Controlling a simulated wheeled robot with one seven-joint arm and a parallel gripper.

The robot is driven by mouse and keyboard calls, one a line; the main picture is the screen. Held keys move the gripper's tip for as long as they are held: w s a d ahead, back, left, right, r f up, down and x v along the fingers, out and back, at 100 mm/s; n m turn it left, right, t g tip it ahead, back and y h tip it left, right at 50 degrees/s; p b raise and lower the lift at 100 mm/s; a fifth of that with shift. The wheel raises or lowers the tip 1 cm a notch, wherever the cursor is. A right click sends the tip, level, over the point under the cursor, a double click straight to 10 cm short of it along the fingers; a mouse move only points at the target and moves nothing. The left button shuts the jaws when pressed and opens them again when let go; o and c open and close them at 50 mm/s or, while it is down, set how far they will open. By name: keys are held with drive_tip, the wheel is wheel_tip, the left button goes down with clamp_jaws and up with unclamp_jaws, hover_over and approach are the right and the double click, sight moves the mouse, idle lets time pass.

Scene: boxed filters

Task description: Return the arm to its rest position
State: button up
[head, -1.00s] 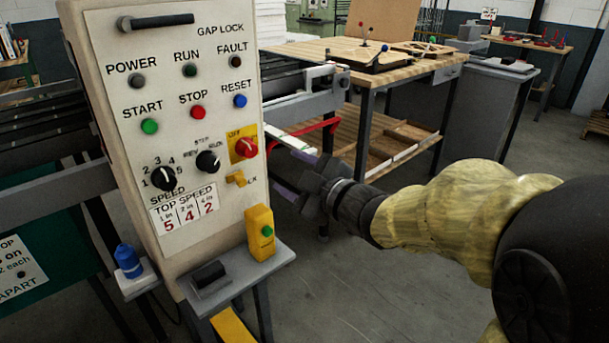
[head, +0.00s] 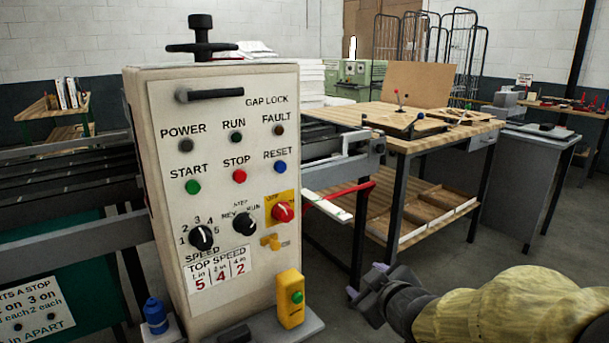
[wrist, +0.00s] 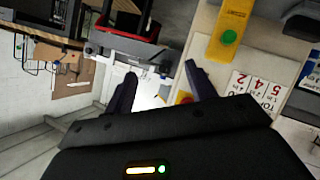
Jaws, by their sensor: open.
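My gripper (head: 374,290) is low in the head view, to the right of the control cabinet (head: 222,125) and apart from it. My arm, in a yellow sleeve, comes in from the lower right. In the wrist view the two dark fingers of my gripper (wrist: 160,88) stand apart with nothing held between them.
A wooden workbench (head: 470,133) with a lower shelf stands behind my gripper. A red bar (head: 350,191) and a white strip stick out from the cabinet's right side. A yellow box (head: 291,300) sits on the cabinet's front ledge.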

drive_tip(key=s+d+f+m+g+h, duration=0.25)
drive_tip(key=s+f+m+g, duration=0.7)
drive_tip(key=s+f, duration=0.5)
wheel_tip(320, 180, up, 27)
drive_tip(key=p, duration=2.7)
drive_tip(key=shift+w+a+r+n+p, duration=0.15)
drive_tip(key=shift+a+r+n+p, duration=0.1)
drive_tip(key=shift+n+p, duration=0.1)
drive_tip(key=shift+f+g+h, duration=0.15)
drive_tip(key=shift+g+h, duration=0.1)
